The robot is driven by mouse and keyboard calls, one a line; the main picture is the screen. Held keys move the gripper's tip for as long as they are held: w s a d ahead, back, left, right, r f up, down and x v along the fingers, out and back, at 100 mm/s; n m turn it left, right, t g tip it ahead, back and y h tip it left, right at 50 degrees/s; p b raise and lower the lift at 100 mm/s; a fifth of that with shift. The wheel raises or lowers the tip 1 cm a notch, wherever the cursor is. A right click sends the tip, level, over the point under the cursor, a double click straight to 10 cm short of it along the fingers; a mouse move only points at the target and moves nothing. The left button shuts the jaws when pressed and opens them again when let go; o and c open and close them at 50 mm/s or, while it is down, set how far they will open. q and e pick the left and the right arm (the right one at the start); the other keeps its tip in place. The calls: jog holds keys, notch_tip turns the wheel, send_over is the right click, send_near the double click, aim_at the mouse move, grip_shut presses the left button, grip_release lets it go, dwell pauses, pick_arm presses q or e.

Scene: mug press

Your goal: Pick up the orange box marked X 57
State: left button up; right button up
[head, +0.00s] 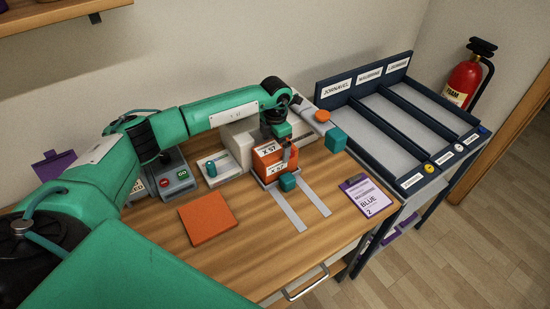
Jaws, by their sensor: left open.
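The orange box (265,154) stands on the wooden table in front of the white machine, with white X 57 labels on its top and front. My left arm reaches over from the left, and my left gripper (286,156) is at the right side of the box, pointing down. It is open. My right gripper is not in view.
The white machine (238,141) stands close behind the box. Two grey strips (313,198) run forward beside it. An orange square (207,217), a grey box with a GO button (174,183) and a clipboard (367,195) lie around. A dark rack (415,130) stands right.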

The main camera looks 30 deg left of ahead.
pick_arm(q)
jog(key=shift+s+f+p, duration=0.1)
jog(key=shift+f+p, duration=0.25)
notch_tip(320, 180, down, 4)
jog(key=shift+s+r+p, duration=0.15)
jog(key=shift+r+p, duration=0.1)
jog(key=shift+p, duration=0.5)
jog(key=shift+f, duration=0.4)
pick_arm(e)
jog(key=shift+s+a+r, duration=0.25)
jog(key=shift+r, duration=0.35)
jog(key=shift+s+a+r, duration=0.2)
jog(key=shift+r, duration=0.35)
pick_arm(q)
jog(key=shift+c, duration=0.2)
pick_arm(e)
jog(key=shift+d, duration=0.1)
pick_arm(q)
jog(key=c, duration=1.1)
jog(key=shift+c, duration=0.2)
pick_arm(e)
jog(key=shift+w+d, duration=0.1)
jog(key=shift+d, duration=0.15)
pick_arm(q)
jog(key=shift+r, duration=0.2)
